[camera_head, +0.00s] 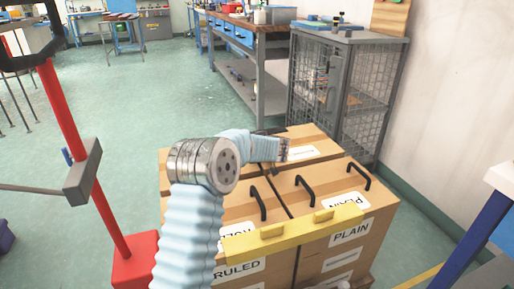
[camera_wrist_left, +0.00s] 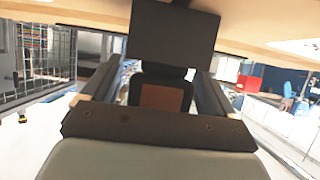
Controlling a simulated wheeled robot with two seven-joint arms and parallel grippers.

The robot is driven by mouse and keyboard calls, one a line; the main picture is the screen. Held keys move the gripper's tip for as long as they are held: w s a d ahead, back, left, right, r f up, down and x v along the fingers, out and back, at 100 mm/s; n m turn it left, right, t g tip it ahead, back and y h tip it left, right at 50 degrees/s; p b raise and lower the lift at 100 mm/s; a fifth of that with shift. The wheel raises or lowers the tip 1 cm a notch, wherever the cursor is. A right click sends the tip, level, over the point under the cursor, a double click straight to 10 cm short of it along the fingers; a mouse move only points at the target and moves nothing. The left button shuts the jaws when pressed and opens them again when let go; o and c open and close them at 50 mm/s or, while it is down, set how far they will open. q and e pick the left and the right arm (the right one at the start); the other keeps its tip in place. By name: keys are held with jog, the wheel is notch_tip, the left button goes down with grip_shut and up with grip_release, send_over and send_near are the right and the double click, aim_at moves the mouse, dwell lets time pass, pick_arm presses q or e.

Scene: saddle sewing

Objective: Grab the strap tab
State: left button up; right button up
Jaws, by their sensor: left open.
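My left gripper (camera_head: 284,150) is at the end of a pale blue sleeved arm, above the far part of the cardboard boxes (camera_head: 310,262). In the left wrist view the gripper (camera_wrist_left: 160,78) is open. A black piece with a brown square (camera_wrist_left: 162,97) shows between its fingers; I cannot tell whether this is the strap tab or part of the gripper, nor whether anything touches it. No strap tab can be picked out clearly in the head view. The boxes have black loop handles (camera_head: 306,188) and a yellow bar (camera_head: 292,233) across the front. My right gripper is out of view.
A grey wire-mesh cabinet (camera_head: 376,107) stands behind the boxes, beside a workbench (camera_head: 258,28). A red post (camera_head: 85,160) with a grey block (camera_head: 82,177) rises at left. A blue-legged table (camera_head: 478,240) is at right. Green floor lies open behind the post.

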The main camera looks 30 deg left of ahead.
pick_arm(q)
jog(key=shift+r, duration=0.1)
jog(key=c, duration=1.2)
